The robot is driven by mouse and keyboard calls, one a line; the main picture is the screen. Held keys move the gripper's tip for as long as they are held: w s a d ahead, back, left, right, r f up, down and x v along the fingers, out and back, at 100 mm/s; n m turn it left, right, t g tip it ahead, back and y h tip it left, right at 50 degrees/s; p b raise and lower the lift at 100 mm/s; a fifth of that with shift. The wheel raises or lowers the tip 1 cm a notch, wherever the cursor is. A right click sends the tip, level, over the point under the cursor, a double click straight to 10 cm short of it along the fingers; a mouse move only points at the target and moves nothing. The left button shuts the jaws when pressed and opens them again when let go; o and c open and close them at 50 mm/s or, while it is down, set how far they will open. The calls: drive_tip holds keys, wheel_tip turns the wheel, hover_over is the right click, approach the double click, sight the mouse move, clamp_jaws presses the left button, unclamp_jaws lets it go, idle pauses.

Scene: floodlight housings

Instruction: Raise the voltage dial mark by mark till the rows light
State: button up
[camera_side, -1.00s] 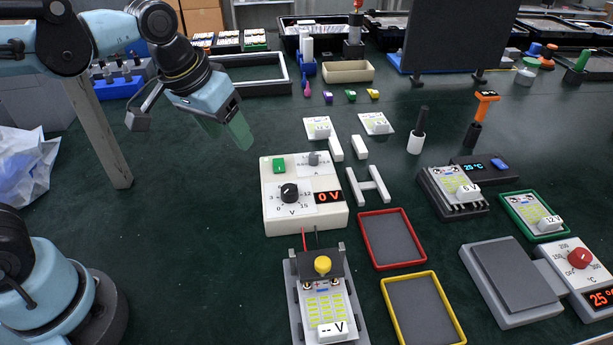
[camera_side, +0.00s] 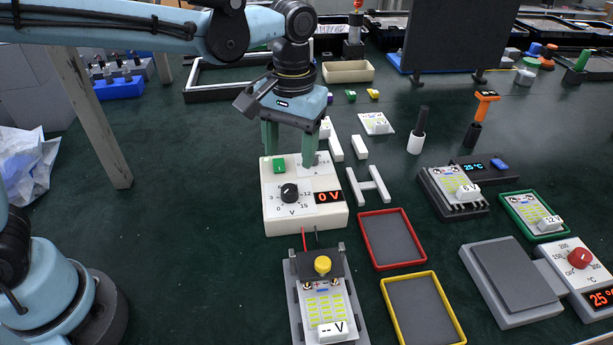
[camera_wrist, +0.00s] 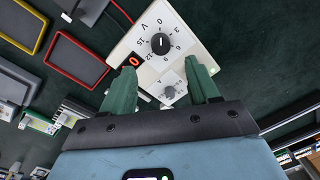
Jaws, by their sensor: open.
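The dial also shows in the wrist view (camera_wrist: 160,43). A small grey knob (camera_wrist: 170,92) sits between my fingers in that view. My gripper (camera_side: 288,158) is open and empty, fingers pointing down over the back edge of the box, behind the voltage dial. In front, a fixture holds a board with yellow LED rows (camera_side: 325,306), a yellow knob (camera_side: 322,265) above them, and a label reading "-- V". The rows look unlit.
A red-rimmed tray (camera_side: 422,253) and a yellow-rimmed tray (camera_side: 386,286) lie right of the fixture. A hot plate (camera_side: 512,282) stands front right. The table left of the box is clear.

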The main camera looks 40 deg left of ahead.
sight(288, 189)
drive_tip(key=f, duration=0.8)
drive_tip(key=shift+a+f, duration=0.2)
drive_tip(key=shift+f, duration=0.15)
drive_tip(key=c, duration=1)
drive_tip(key=shift+c, duration=0.2)
drive_tip(key=m, duration=0.5)
drive_tip(key=shift+s+a+m, duration=0.1)
drive_tip(key=shift+m, duration=0.2)
drive_tip(key=m, duration=0.5)
drive_tip(key=shift+t, duration=0.3)
